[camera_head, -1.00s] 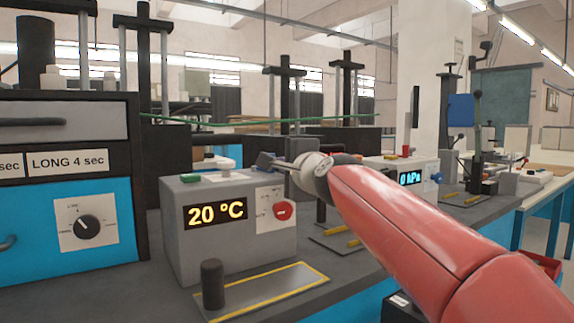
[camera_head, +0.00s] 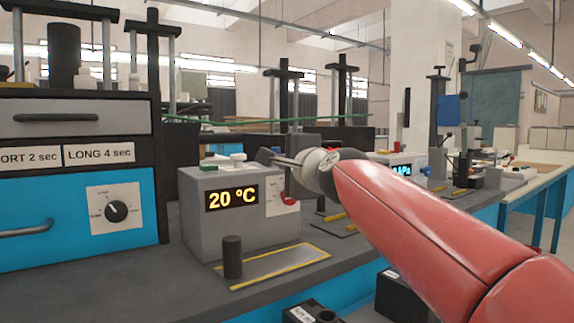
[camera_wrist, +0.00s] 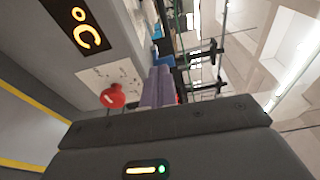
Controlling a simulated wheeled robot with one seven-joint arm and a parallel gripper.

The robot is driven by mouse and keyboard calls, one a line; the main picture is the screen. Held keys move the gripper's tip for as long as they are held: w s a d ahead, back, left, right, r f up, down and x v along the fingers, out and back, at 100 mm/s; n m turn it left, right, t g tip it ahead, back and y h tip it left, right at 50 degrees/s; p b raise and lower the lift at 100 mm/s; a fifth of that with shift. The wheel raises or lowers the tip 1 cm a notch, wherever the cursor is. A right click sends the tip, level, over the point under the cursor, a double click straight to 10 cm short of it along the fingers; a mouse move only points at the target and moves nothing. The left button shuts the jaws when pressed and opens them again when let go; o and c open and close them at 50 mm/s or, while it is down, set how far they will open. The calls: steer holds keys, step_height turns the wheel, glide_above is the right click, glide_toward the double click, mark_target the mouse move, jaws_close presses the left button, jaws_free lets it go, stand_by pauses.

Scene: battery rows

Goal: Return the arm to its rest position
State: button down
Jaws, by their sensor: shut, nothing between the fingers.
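My gripper (camera_head: 268,157) is at the end of my red arm, in front of the upper right part of the grey box with the "20 ºC" display. Its fingers are together with nothing between them. In the wrist view the closed fingers (camera_wrist: 158,88) point away beside the box's front panel. I cannot tell whether they touch the box. The arm is stretched out across the right half of the head view.
A blue-fronted cabinet (camera_head: 60,200) is at left. Black boxes (camera_head: 398,298) lie below the bench edge.

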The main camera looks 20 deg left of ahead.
steer(key=s+d+f+n+g+h, duration=0.1)
steer(key=s+d+f+n+h, duration=0.25)
steer(key=d+f, duration=0.6)
steer(key=s+d+f+n+g+h, duration=0.15)
steer(key=s+d+f+h, duration=0.4)
steer(key=d, duration=0.75)
steer(key=s+d+f+n+g+h, duration=0.2)
steer(key=s+d+f, duration=0.6)
steer(key=f, duration=0.3)
steer(key=s+d+f+n+g+h, duration=0.2)
steer(key=s+d+f, duration=0.7)
steer(key=d+f, duration=0.1)
steer(key=shift+f, duration=0.6)
steer(key=shift+s, duration=0.1)
